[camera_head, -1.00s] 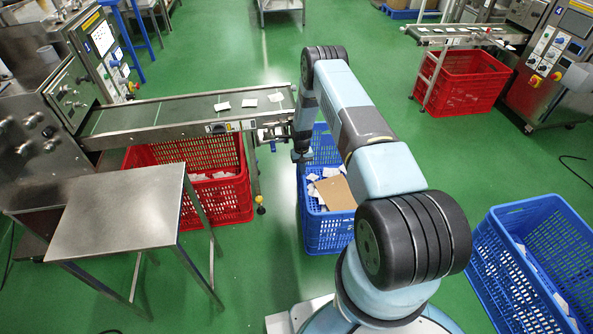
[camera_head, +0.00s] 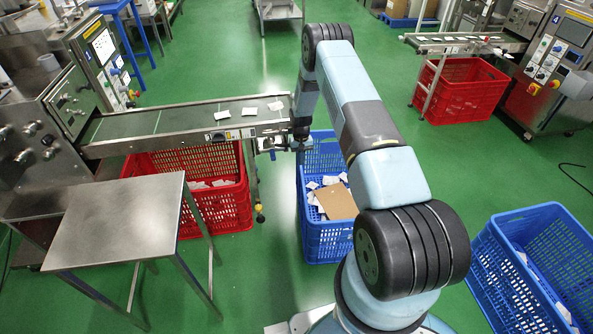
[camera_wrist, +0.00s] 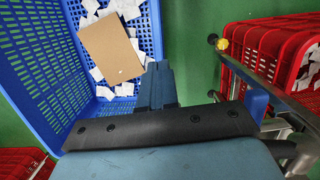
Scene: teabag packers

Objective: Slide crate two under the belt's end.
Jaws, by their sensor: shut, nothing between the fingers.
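The belt's end (camera_head: 283,110) is at the right of the left machine's conveyor, with several white packets on the belt. A red crate (camera_head: 225,210) stands under it, holding white packets. A blue crate (camera_head: 325,245) stands on the floor right of the belt's end, clear of it, holding white packets and a brown card. No label shows which is crate two. My gripper (camera_head: 302,146) is shut and empty at this blue crate's left side, beside the belt's end. In the wrist view, my fingers (camera_wrist: 160,66) overlap the blue crate's rim (camera_wrist: 70,35); I cannot tell whether they touch.
A steel table (camera_head: 120,215) stands at the front left. A second blue crate (camera_head: 500,270) is at the right. Another red crate (camera_head: 462,98) stands under the far right conveyor. Green floor is open between the blue crates.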

